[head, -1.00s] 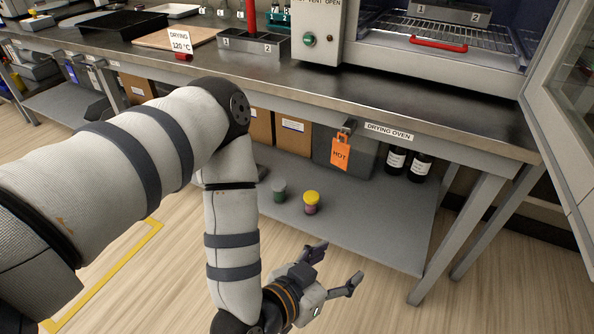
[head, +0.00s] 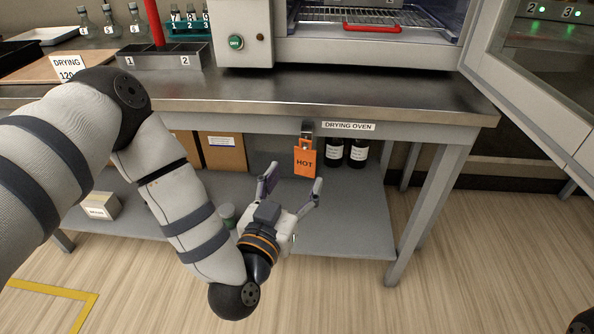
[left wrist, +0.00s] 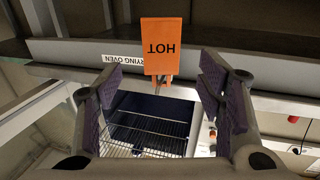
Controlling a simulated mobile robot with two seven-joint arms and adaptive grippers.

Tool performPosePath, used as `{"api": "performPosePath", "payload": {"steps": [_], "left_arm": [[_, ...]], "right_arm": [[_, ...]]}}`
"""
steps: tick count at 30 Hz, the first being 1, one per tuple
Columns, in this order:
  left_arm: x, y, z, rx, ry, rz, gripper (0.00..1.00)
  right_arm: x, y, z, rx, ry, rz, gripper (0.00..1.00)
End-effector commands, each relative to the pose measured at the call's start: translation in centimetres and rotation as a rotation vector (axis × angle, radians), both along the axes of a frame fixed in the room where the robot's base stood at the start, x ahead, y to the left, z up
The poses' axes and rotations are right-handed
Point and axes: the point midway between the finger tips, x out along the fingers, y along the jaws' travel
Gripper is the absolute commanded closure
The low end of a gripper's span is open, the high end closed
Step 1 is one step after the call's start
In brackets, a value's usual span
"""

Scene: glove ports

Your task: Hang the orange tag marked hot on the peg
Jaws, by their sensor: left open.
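The orange tag marked HOT (head: 305,161) hangs upright from a small metal holder (head: 307,130) on the front edge of the bench, left of the DRYING OVEN label. I cannot tell whether that holder is the peg. My left gripper (head: 294,177) is open and empty, just below and in front of the tag, with its fingers pointing up towards it. In the left wrist view the picture is upside down. There the tag (left wrist: 161,45) shows beyond the open fingers (left wrist: 162,85), centred between them and apart from both. My right gripper is out of view.
The steel bench edge (head: 400,110) overhangs a grey lower shelf (head: 350,220) with two dark bottles (head: 345,152), a cardboard box (head: 222,151) and a green jar (head: 227,214). A bench leg (head: 425,210) stands to the right. The oven door (head: 480,65) is open.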

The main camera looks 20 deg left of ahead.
Motion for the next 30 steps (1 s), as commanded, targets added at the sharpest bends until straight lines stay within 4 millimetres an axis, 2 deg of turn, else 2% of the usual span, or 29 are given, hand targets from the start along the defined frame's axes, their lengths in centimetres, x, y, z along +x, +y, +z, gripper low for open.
{"api": "performPosePath", "payload": {"steps": [3,9,13,20,23,27,29,30], "left_arm": [[2.9,0.2,0.0,0.000,-0.003,0.004,0.38],[6.3,0.2,-0.1,0.000,-0.001,0.002,0.38],[7.1,0.2,0.0,0.000,0.001,0.001,0.38],[7.2,0.2,0.0,-0.001,0.002,0.000,0.38],[7.2,0.2,0.0,-0.001,0.002,0.000,0.56],[7.2,0.2,0.0,-0.001,0.002,0.000,0.88],[7.2,0.2,0.0,-0.001,0.002,0.000,0.89],[7.2,0.2,0.0,-0.001,0.002,0.000,0.94]], "right_arm": [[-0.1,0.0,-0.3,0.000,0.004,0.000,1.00],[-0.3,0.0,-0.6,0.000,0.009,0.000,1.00],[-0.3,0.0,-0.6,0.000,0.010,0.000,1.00],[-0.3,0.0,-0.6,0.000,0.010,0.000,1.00],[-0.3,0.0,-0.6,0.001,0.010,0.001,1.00],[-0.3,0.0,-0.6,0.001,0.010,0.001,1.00],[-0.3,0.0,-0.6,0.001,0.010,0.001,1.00],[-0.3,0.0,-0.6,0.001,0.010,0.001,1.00]]}}
